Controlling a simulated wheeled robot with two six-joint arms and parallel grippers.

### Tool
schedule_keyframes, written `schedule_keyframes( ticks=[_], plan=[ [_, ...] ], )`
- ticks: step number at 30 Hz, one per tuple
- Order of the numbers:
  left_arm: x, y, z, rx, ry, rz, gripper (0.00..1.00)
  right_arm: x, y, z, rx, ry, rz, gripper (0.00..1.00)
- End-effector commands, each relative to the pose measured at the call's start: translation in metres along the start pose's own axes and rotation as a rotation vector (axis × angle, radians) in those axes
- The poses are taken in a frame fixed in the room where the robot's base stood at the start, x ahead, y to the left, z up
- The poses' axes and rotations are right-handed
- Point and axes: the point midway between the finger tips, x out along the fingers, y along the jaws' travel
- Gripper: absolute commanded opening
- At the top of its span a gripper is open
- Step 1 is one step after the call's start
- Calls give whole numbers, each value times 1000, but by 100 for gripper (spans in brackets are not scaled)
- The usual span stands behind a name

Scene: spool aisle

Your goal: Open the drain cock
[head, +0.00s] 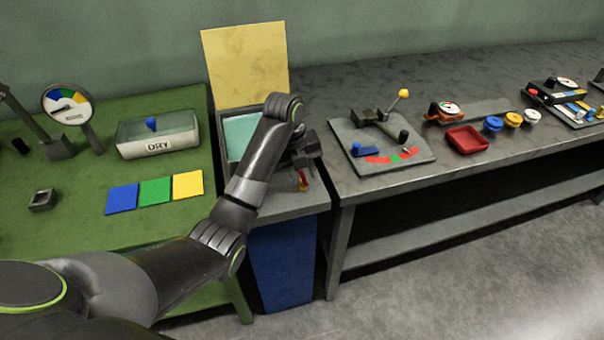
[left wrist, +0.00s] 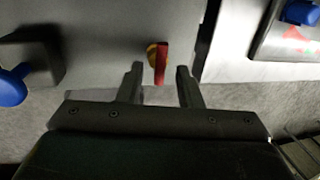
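The drain cock shows in the left wrist view as a red lever (left wrist: 161,63) on a brass-coloured body, against the grey front of a tank. In the head view its small red and orange part (head: 303,184) shows just below my left gripper (head: 305,163). In the left wrist view my left gripper (left wrist: 160,84) is open, with one finger on each side of the lever and visible gaps to both. The lever seems to point down in that view. My right gripper is in neither view.
The tank (head: 226,140) has a raised yellow lid (head: 246,65). A blue bin (head: 283,262) stands below it. A blue knob (left wrist: 10,86) sits left of the cock. A lever plate (head: 420,152) and red tray (head: 467,140) lie on the right bench.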

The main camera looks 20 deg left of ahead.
Motion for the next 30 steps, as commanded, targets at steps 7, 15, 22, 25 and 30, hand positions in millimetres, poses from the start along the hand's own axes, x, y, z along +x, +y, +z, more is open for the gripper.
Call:
schedule_keyframes(
  ticks=[7, 15, 22, 25, 30],
  plan=[
    [0, 0, 0, 0, 0, 0, 18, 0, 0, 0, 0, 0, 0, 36],
    [0, 0, 0, 0, 0, 1, 0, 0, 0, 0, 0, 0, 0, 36],
    [-2, 0, 0, -29, -4, 1, 0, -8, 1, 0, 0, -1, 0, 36],
    [-4, -1, 0, -67, -12, 1, 0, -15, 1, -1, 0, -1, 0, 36],
    [-6, -2, -2, -174, -31, 2, 0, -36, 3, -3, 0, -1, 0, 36]
  ],
)
